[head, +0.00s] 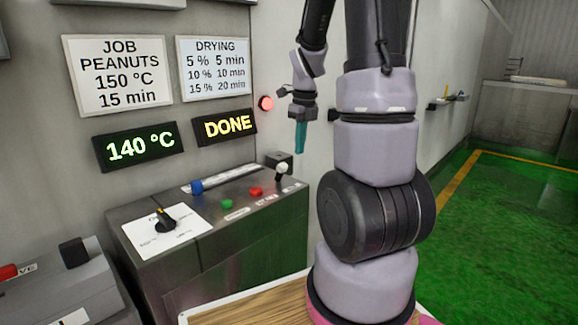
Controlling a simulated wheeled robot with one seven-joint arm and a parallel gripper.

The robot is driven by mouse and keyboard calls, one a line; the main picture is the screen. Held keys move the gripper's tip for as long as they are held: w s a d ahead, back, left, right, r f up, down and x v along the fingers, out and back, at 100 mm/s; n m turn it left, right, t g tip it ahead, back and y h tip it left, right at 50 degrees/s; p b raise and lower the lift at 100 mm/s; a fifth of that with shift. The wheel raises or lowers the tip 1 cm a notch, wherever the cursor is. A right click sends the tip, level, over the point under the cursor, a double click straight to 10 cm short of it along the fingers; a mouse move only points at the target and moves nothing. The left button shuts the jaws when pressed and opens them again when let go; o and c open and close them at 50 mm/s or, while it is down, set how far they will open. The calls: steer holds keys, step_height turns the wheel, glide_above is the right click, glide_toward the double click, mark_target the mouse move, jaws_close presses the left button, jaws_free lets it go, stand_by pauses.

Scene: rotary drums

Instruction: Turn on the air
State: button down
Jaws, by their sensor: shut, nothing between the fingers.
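The control console (255,235) stands left of my arm. On its sloped top are a black dial (165,220) with a yellow pointer on a white plate, a blue button (196,187), a green button (227,204) and a red button (256,192). A lever with a white ball knob (281,168) stands at its back right corner. The small labels are too blurred to tell which control is for the air. My gripper (300,150) has teal fingers, shut and empty, pointing down. In the picture it is just above and right of the white knob; contact cannot be told.
A display reads 140 °C (141,147); another reads DONE (225,126). A red lamp (266,103) glows beside them. Job (124,75) and drying (213,66) signs hang above. A grey unit (60,295) with a red handle is at lower left. Green floor (510,220) is clear at right.

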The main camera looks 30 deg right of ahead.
mark_target(281, 173)
steer(key=f, duration=1)
steer(key=shift+w+a, duration=0.15)
steer(key=shift+w, duration=0.2)
steer(key=shift+w+a+r, duration=0.2)
steer(key=shift+w+r, duration=0.1)
steer(key=shift+w, duration=0.3)
steer(key=shift+w+a+r, duration=0.2)
steer(key=shift+w+r, duration=0.05)
steer(key=shift+w, duration=0.3)
steer(key=shift+w+a+r, duration=0.25)
steer(key=shift+w+r, duration=0.05)
steer(key=shift+w, duration=0.35)
steer(key=shift+w+r, duration=0.1)
